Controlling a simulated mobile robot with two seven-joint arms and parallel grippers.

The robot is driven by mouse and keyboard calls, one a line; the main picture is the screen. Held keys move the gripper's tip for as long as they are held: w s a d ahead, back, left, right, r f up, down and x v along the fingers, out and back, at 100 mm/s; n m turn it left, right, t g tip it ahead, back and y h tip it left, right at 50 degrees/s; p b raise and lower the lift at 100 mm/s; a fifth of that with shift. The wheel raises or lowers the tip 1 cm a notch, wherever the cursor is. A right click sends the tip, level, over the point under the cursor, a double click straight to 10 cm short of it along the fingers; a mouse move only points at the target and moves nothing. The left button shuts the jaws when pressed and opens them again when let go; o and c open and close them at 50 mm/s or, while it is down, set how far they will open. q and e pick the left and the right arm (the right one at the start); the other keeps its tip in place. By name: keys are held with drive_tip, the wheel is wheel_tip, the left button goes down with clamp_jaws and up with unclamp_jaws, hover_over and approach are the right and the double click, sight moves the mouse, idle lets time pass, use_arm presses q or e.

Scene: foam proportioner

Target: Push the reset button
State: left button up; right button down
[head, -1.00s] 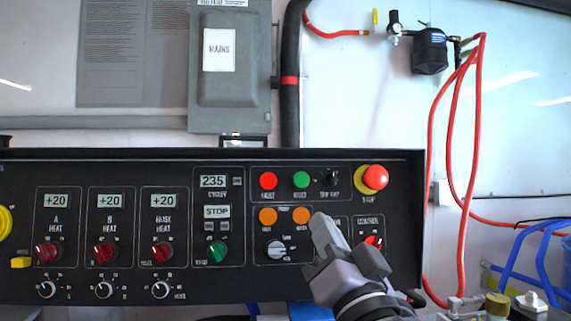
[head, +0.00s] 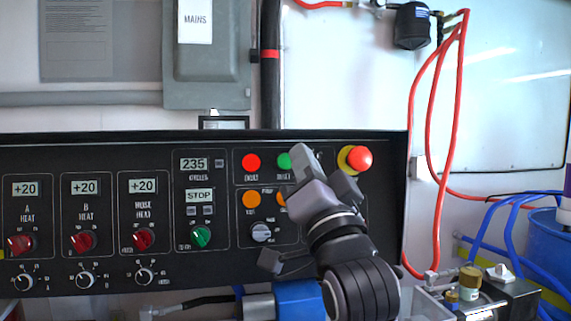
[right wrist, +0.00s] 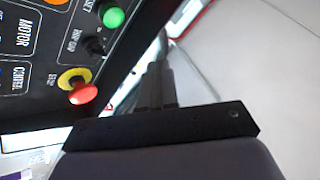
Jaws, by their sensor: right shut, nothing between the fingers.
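The green reset button (head: 284,161) is in the top row of the black control panel (head: 110,146), right of a red button (head: 251,162). In the right wrist view the green button (right wrist: 113,17) shows at the top, beside lettering that ends in "SET". My right gripper (head: 301,153) is shut and empty, pointing up in front of the panel. In the head view its tip overlaps the right edge of the green button; I cannot tell the gap in depth. In the wrist view the shut fingers (right wrist: 155,80) are apart from the button. My left gripper is not in view.
A red emergency stop button (head: 360,159) on a yellow collar is just right of my right gripper. Orange buttons and a selector knob (head: 262,232) lie below. Red hoses (head: 414,150) hang at the right. A grey mains box (head: 208,55) is above the panel.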

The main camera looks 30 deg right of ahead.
sight(285, 162)
drive_tip(key=w+d+f, duration=0.1)
drive_tip(key=w, duration=0.5)
drive_tip(key=shift+w+d+b, duration=0.3)
drive_tip(key=shift+d+b, duration=0.1)
drive_tip(key=shift+b, duration=0.05)
drive_tip(key=shift+w+f, duration=0.15)
idle(1.6)
drive_tip(key=shift+w+d, duration=0.1)
drive_tip(key=shift+w, duration=0.15)
drive_tip(key=shift+w+d+f, duration=0.1)
drive_tip(key=shift+w+f, duration=0.05)
drive_tip(key=shift+w, duration=0.25)
idle(0.6)
drive_tip(key=shift+s, duration=0.1)
drive_tip(key=shift+s+a+p, duration=0.25)
drive_tip(key=shift+s+p, duration=0.1)
drive_tip(key=shift+s, duration=0.35)
